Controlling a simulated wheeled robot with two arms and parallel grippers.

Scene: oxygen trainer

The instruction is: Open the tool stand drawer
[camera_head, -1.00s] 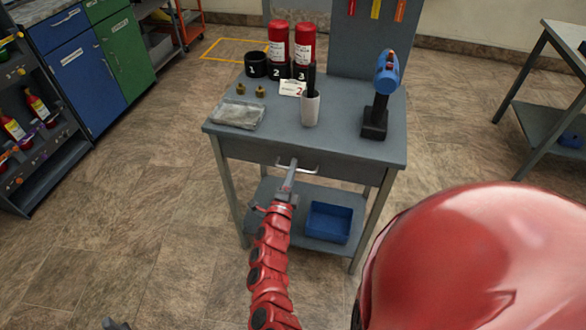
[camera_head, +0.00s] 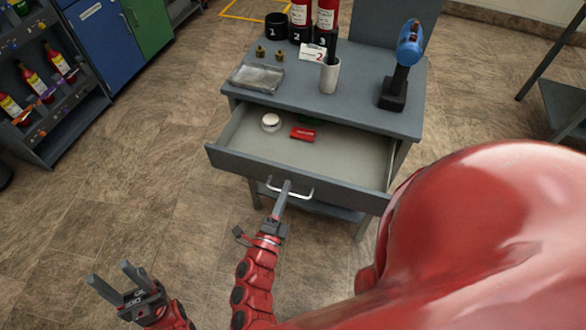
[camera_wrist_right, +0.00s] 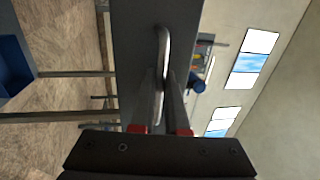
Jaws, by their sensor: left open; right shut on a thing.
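The tool stand (camera_head: 350,100) is a grey table with its drawer (camera_head: 345,165) pulled out well toward me. Inside the drawer lie a round white item (camera_head: 270,122), a red box (camera_head: 303,134) and a green item (camera_head: 308,119) near the back. My right gripper (camera_head: 284,188) is shut on the metal drawer handle (camera_head: 306,194) at the drawer front. In the right wrist view the fingers close around the curved handle (camera_wrist_right: 163,45). My left gripper (camera_head: 115,282) is open and empty at lower left, away from the stand.
On the stand top are a blue-and-black drill (camera_head: 398,75), a white cup (camera_head: 329,76), a clear tray (camera_head: 257,77), black numbered cups (camera_head: 277,27) and red bottles (camera_head: 326,14). A shelf of bottles (camera_head: 45,90) stands at left. The floor between is clear.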

